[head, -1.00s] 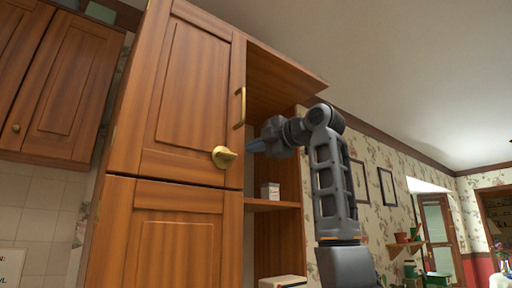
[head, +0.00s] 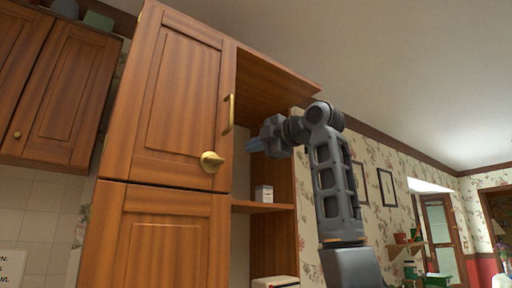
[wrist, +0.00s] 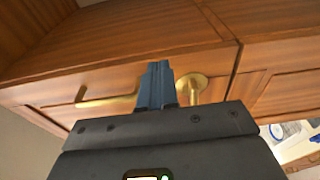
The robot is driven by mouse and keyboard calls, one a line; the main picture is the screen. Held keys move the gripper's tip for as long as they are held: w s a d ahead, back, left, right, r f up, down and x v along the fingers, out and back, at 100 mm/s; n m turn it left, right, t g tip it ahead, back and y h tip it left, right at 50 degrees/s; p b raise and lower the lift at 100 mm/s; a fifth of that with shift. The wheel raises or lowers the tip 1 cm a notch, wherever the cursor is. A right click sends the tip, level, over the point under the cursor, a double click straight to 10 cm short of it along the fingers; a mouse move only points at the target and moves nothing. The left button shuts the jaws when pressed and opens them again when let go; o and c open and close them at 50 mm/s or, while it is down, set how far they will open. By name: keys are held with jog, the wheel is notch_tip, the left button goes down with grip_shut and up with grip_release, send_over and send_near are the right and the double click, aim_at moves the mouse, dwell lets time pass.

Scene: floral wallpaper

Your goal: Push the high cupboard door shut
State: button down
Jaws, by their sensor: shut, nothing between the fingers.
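The high cupboard door (head: 178,90) is a brown wooden panel with a brass handle (head: 229,113) near its right edge and a brass knob (head: 211,161) lower down. To its right the cupboard's inside shows, so the door looks open. My gripper (head: 250,146) is to the right of the door's edge, at about knob height, with its blue fingers together and empty. In the wrist view the closed fingers (wrist: 156,84) appear between the handle (wrist: 105,100) and the knob (wrist: 191,88). I cannot tell whether they touch the door.
A shelf (head: 262,207) inside the cupboard holds a small white box (head: 264,193). A lower wooden door (head: 165,240) is directly below. Another wall cupboard (head: 65,92) hangs at the left. Picture frames and a wall shelf are farther right.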

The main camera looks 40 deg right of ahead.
jog(key=s+d+b, duration=0.2)
jog(key=s+d, duration=0.3)
jog(key=s, duration=0.2)
jog(key=shift+d+f, duration=0.15)
jog(key=shift+d, duration=0.25)
